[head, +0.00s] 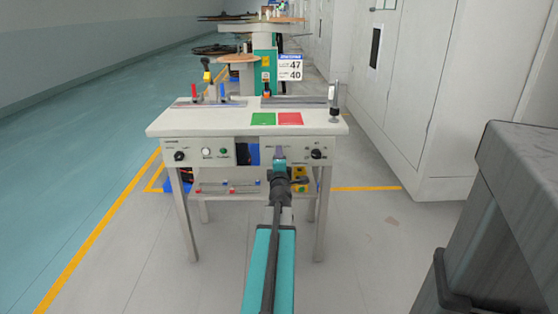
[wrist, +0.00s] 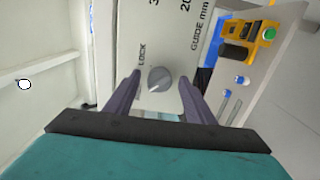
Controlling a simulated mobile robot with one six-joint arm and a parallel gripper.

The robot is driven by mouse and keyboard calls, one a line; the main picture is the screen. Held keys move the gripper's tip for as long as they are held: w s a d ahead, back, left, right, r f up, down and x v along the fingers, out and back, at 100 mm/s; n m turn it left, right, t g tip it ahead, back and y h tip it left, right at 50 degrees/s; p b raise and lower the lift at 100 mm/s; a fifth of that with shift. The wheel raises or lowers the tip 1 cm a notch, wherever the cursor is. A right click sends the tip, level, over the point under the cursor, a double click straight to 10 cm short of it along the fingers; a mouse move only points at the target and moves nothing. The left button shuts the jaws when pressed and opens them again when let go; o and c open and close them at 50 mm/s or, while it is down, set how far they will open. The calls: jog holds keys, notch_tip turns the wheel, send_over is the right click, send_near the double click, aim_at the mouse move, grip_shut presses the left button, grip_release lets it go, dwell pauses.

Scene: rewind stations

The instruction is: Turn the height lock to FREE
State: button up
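The height lock is a round grey knob (wrist: 160,78) on a pale panel in the wrist view. The word LOCK reads sideways at its upper left. A light mark on the knob seems to point to its lower left; no FREE label is readable. My gripper (wrist: 160,82) is open, with one dark purple finger on each side of the knob and gaps between. I cannot tell how deep the fingertips reach. In the head view my gripper (head: 279,153) is at the front panel of the workstation (head: 235,124) and hides the knob.
Another dark knob (head: 316,154) is right of my gripper, beside the guide scale. A yellow box with a green button (wrist: 250,38) is on the lower shelf. White cabinets (head: 420,90) line the right; a dark grey block (head: 515,200) is near right. Floor is clear at left.

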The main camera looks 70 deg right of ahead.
jog(key=shift+a, duration=0.1)
jog(key=p+v, duration=0.4)
jog(key=v, duration=0.3)
dwell(0.8)
jog(key=p, duration=0.3)
jog(key=shift+a, duration=0.25)
jog(key=a+p, duration=0.1)
jog(key=p, duration=0.4)
jog(key=shift+s+r+p, duration=0.1)
jog(key=shift+s+p, duration=0.05)
jog(key=shift+p, duration=0.25)
jog(key=p, duration=0.3)
jog(key=shift+s+a, duration=0.3)
jog(key=shift+p+v, duration=1.2)
jog(key=shift+p, duration=0.55)
